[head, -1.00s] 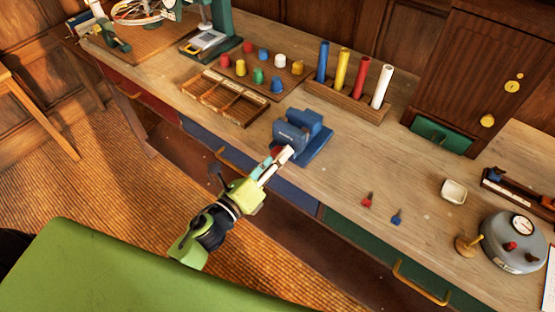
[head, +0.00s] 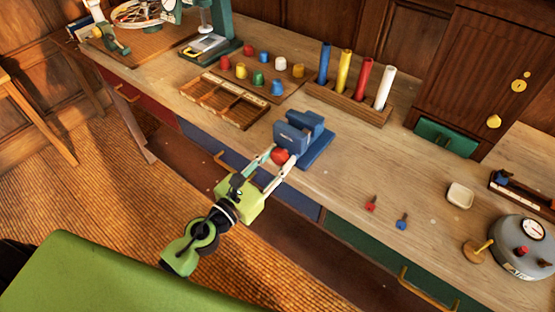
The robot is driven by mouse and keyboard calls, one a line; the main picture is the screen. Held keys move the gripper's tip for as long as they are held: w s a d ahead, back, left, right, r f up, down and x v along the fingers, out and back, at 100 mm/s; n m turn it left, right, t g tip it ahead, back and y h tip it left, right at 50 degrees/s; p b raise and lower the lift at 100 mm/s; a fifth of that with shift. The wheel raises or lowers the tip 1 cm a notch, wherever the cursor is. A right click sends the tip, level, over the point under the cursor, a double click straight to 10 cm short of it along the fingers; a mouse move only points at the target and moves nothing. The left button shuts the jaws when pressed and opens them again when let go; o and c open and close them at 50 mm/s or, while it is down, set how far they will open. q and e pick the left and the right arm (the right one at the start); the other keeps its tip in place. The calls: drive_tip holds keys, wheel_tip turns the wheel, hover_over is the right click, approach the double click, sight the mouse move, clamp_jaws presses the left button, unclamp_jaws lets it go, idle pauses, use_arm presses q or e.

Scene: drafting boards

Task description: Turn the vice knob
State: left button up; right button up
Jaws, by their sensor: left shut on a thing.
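The blue vice (head: 318,145) stands near the front edge of the wooden workbench. Its round red knob (head: 280,156) faces the front. My left gripper (head: 279,158), green with pale fingers, reaches up to it from the lower left. It is shut on the knob, with one finger at each side. The fingers partly cover the knob's sides. My right gripper is out of view.
A divided wooden tray (head: 222,102) and a board of coloured knobs (head: 245,85) lie behind left. A rack with coloured tubes (head: 350,103) stands behind. A red peg (head: 371,203) and a blue peg (head: 402,222) lie to the right. The bench between is clear.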

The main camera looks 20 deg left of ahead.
use_arm(q)
drive_tip(key=shift+f+m, duration=0.1)
drive_tip(key=shift+m, duration=1.6)
drive_tip(key=o, duration=0.8)
drive_tip(key=shift+o, duration=0.2)
drive_tip(key=v, duration=1.2)
